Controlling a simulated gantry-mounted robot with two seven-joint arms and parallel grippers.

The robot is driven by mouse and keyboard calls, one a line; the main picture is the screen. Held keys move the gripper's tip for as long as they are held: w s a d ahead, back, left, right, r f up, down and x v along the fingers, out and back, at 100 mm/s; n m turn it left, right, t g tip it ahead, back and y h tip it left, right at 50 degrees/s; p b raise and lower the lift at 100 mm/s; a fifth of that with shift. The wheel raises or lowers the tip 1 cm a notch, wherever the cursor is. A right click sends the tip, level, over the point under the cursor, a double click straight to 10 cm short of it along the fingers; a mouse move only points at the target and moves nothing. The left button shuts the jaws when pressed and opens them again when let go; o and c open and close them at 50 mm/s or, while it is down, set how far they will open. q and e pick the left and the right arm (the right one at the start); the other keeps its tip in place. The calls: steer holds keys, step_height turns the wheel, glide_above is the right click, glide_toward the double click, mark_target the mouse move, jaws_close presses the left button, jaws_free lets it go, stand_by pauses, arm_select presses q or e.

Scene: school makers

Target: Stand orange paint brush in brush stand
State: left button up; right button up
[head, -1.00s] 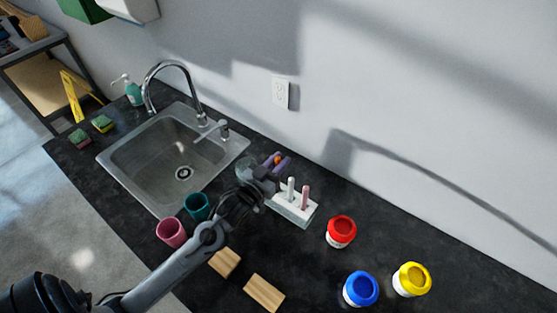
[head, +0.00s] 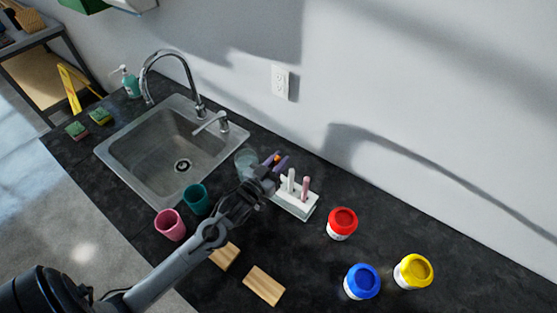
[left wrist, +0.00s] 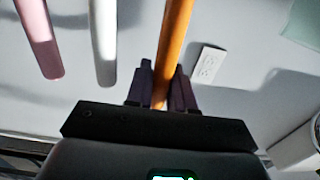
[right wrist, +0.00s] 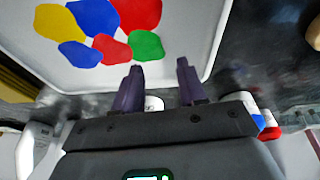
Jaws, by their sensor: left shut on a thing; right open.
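The brush stand (head: 293,210) is a pale block on the dark counter, holding a white brush (head: 291,180) and a pink brush (head: 305,188) upright. My left gripper (head: 277,163) is shut on the orange paint brush (left wrist: 174,45), close to the stand's left end. In the head view only a bit of orange shows between the fingers; the brush's lower end is hidden, so I cannot tell whether it touches the stand. The left wrist view also shows the pink brush (left wrist: 40,38) and white brush (left wrist: 104,40) beside it. My right gripper (right wrist: 158,88) is open and empty.
A clear glass (head: 246,160) stands behind my left gripper. Red (head: 342,223), blue (head: 361,282) and yellow (head: 413,271) paint jars are to the right. Teal (head: 196,199) and pink (head: 169,225) cups stand by the sink (head: 150,150). A white palette (right wrist: 190,72) lies ahead of my right gripper.

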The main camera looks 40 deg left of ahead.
stand_by(0.3)
arm_select(q)
steer(key=o, duration=0.9)
